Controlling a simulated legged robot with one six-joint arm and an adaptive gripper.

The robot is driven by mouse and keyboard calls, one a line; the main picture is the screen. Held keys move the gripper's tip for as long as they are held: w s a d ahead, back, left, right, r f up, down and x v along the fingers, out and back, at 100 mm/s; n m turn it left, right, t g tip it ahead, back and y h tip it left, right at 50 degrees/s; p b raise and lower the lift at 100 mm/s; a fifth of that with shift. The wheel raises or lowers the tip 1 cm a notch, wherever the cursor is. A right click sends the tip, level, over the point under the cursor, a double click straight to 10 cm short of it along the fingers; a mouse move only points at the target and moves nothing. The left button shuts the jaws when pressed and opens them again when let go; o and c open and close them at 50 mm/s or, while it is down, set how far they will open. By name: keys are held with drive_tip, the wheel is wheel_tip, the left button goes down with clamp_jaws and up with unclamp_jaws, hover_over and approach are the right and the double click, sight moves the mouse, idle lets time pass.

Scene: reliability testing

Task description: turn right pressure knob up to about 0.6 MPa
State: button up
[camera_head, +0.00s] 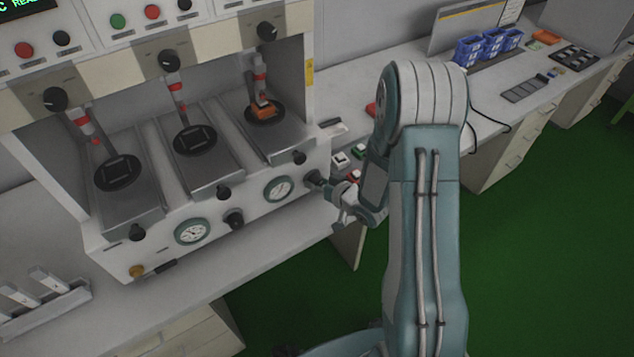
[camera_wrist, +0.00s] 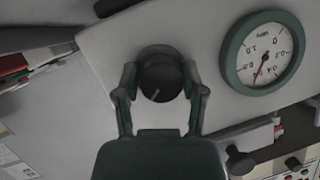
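The right pressure knob (camera_head: 315,180) is a dark round knob on the front of the press, at its right end. In the wrist view the knob (camera_wrist: 160,80) sits between the two fingers of my gripper (camera_wrist: 160,78), which appear to touch it on both sides. A short white mark shows on its face. In the head view my gripper (camera_head: 340,194) is at this knob. The right gauge (camera_head: 278,189) is a white dial with a teal rim. In the wrist view this gauge (camera_wrist: 262,53) appears upside down, its red needle pointing down and slightly left; the exact reading is unclear.
A second gauge (camera_head: 192,231) and another dark knob (camera_head: 234,219) are to the left on the same front panel. Small boxes (camera_head: 341,160) lie on the bench near my gripper. Blue bins (camera_head: 488,46) stand farther back. Green floor is open at right.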

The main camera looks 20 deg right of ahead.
drive_tip(key=shift+n+h, duration=0.3)
drive_tip(key=shift+n, duration=0.2)
drive_tip(key=o, duration=1.1)
drive_tip(key=shift+o, duration=0.2)
drive_tip(key=v, duration=1.1)
drive_tip(key=shift+s+d, duration=0.2)
drive_tip(key=shift+s, duration=0.15)
